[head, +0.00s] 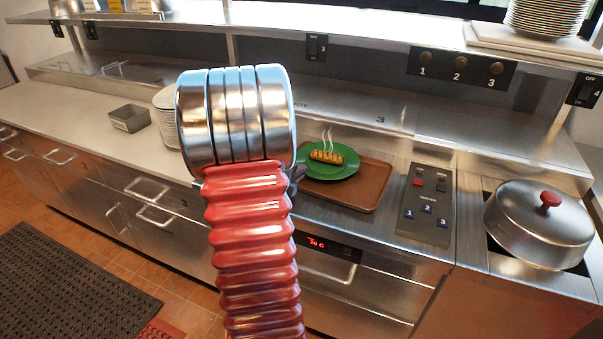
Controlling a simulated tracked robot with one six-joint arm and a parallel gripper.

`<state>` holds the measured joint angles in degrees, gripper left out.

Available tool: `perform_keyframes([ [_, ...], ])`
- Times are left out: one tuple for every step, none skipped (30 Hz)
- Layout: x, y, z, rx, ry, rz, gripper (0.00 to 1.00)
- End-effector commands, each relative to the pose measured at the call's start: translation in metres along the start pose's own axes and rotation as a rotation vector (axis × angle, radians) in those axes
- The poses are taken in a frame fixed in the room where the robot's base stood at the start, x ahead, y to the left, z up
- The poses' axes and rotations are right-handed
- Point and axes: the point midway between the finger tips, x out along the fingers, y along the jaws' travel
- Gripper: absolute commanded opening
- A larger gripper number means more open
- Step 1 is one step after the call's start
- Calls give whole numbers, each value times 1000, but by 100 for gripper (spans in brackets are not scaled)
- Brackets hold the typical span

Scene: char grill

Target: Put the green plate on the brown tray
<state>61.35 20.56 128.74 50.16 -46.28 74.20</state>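The green plate (345,170) lies on the brown tray (372,188), toward the tray's upper left part. A steaming, grilled yellow-brown piece of food (326,157) sits on the plate. The tray rests flat on the steel counter, left of the control panel. My red ribbed arm and its silver end rise in front and cover the left part of the tray. A small grey part shows beside my arm near the plate's left edge, but my gripper's fingers are hidden. I cannot tell whether they touch the plate.
A lidded steel pot (538,228) with a red knob stands at the right. The control panel (427,205) lies between it and the tray. A stack of plates (166,120) and a grey bin (129,118) stand at the left. An overhead shelf (400,45) spans the back.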

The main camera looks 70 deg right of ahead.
Motion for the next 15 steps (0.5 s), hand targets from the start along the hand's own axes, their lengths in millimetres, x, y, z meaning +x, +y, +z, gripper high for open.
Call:
perform_keyframes([
  [-8, 0, 1, -1, -2, 0, 11],
  [-13, 0, 1, 0, -3, -1, 11],
  [-19, -1, 1, 0, -3, -1, 11],
  [-23, -1, 1, -1, -2, -1, 11],
  [-27, -1, 1, -1, -3, -2, 11],
  [-33, -1, 1, -1, -2, -1, 11],
  [-38, 0, 1, -1, -2, -1, 11],
  [-42, 0, 1, -1, -3, -1, 11],
  [-47, -1, 1, 0, -3, -1, 11],
  [-52, 0, 1, 0, -3, -1, 11],
  [-56, 0, 1, -1, -3, 0, 11],
  [-62, -1, 1, -1, -3, -1, 11],
  [-66, 0, 0, 0, -2, -1, 11],
  [-70, 0, 0, -1, -2, 0, 11],
  [-75, 0, 1, -1, -3, -1, 11],
])
